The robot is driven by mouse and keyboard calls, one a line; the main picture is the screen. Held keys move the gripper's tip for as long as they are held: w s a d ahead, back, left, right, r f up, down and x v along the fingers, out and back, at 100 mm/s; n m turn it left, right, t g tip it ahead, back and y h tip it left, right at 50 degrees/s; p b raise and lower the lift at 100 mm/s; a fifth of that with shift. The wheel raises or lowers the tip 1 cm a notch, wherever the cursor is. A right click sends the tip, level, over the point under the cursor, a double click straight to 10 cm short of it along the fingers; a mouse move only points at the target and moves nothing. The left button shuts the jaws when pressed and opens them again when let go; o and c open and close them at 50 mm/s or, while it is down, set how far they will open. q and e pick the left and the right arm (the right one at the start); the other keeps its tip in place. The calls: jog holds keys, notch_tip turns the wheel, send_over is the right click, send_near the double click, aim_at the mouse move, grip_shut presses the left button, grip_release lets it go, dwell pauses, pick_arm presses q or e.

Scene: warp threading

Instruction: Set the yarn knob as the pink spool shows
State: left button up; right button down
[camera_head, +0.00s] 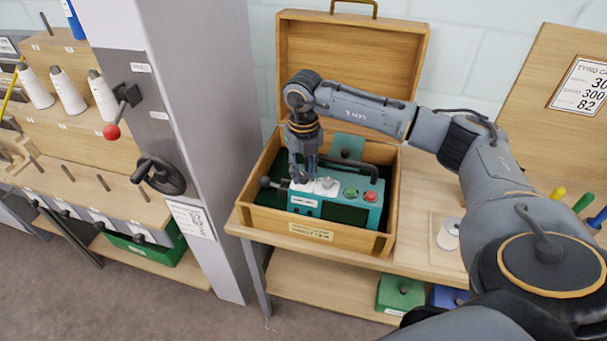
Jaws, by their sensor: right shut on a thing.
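A teal control box (340,207) sits inside an open wooden case (262,217) on the bench. My right gripper (302,177) points down over the left end of this top and is shut on a small knob there, mostly hidden by the fingers. I take it to be the yarn knob; its setting and label cannot be read. I see no pink spool. My left gripper is not in view.
The case lid (350,75) stands open behind. A grey machine column (195,130) with a red-tipped lever (112,131) and a black handwheel (160,175) stands at left. White cones (68,92) stand beyond it.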

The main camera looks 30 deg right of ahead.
aim_at(304, 176)
jog(key=shift+n+b, duration=0.45)
jog(key=shift+n, duration=0.55)
jog(key=shift+r, duration=0.1)
jog(key=c, duration=1.1)
grip_release()
jog(key=shift+o, duration=0.2)
notch_tip(304, 176, up, 12)
